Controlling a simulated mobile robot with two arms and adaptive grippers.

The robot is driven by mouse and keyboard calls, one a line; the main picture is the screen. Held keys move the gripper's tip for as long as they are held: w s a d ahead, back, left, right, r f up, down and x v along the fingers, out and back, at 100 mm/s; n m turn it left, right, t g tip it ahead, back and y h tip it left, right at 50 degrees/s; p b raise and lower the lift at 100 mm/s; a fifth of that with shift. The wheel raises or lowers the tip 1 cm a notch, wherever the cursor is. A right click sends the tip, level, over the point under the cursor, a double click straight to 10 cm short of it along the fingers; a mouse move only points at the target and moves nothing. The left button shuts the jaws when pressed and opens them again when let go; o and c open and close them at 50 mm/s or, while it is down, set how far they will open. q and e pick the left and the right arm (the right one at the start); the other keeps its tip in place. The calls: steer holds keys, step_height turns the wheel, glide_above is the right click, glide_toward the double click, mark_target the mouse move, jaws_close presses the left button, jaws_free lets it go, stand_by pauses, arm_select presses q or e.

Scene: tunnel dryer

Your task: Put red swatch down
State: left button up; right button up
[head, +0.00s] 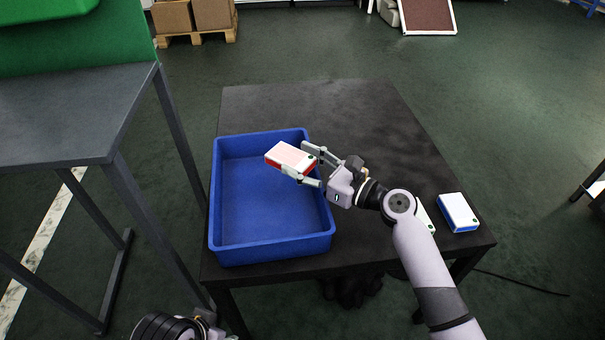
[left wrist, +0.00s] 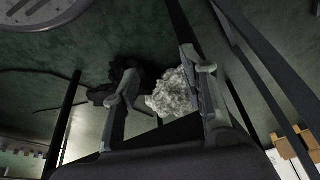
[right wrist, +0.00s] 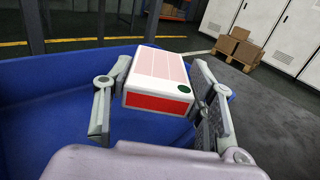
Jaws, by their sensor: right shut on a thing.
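The red swatch (head: 286,157) is a small white box with a red side and a green dot. My right gripper (head: 304,162) is shut on it and holds it over the right part of the blue bin (head: 220,208). In the right wrist view the red swatch (right wrist: 160,80) sits between both fingers, with its red side facing the camera. The bin (right wrist: 50,95) shows beneath and behind it. My left gripper (left wrist: 163,100) is open, its fingers well apart, low beside the table.
The blue bin looks empty and stands on a dark table (head: 340,105). A blue-sided white box (head: 458,211) lies at the table's right. Another white box (head: 425,217) is partly hidden by my right arm. A grey bench (head: 75,110) stands at left.

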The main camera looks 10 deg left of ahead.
step_height(320, 180, down, 2)
steer(key=shift+f+b, duration=0.2)
steer(key=shift+b, duration=0.1)
arm_select(q)
steer(key=shift+w+d+f+t, duration=0.15)
steer(key=shift+w+f+t, duration=0.25)
steer(key=shift+w, duration=0.25)
steer(key=shift+w+d, duration=0.15)
steer(key=shift+w, duration=0.35)
arm_select(e)
steer(key=shift+f, duration=0.25)
